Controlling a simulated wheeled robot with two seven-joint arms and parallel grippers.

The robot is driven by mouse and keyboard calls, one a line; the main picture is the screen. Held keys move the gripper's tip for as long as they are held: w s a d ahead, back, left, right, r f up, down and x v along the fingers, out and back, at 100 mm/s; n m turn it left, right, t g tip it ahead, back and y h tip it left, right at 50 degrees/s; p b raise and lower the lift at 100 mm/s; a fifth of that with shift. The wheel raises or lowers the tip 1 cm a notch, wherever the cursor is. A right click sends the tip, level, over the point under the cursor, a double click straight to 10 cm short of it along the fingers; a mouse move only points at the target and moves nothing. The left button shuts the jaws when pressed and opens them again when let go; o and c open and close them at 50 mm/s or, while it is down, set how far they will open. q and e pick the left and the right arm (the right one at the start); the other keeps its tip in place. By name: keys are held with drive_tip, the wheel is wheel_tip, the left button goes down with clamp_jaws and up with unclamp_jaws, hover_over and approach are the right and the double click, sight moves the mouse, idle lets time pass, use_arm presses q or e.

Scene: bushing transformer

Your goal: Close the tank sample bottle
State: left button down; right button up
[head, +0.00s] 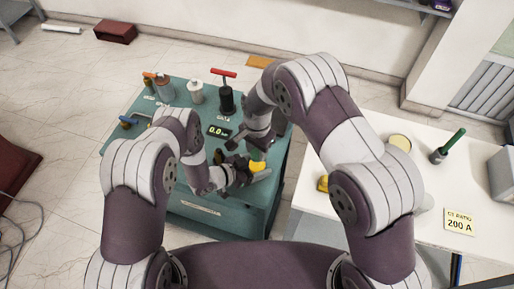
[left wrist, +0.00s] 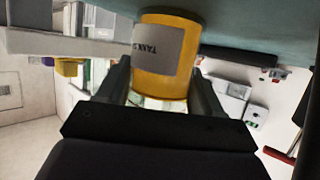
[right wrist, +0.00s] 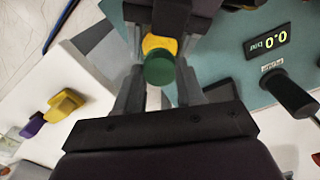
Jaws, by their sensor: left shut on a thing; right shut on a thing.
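The yellow tank sample bottle (head: 259,167) is over the right part of the teal bench. In the left wrist view the bottle (left wrist: 168,60) shows a grey label reading "TANK S". My left gripper (head: 243,172) is shut on its body, with a finger on each side. The green cap (right wrist: 160,69) is at the bottle's mouth end, with yellow showing just beyond it in the right wrist view. My right gripper (right wrist: 160,85) is shut on the cap. I cannot tell whether the cap is seated on the neck or just above it.
The teal bench (head: 225,216) carries a 0.0 display (head: 217,131), a black post with a red handle (head: 226,95) and several canisters at its back. A white table (head: 410,215) at right holds a green-handled tool (head: 447,147) and a "CT RATIO 200 A" sign (head: 459,221).

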drive_tip(key=m, duration=1.2)
drive_tip(key=shift+s, duration=0.1)
drive_tip(key=m, duration=0.3)
drive_tip(key=shift+m, duration=0.3)
drive_tip(key=m, duration=0.5)
drive_tip(key=shift+m, duration=0.3)
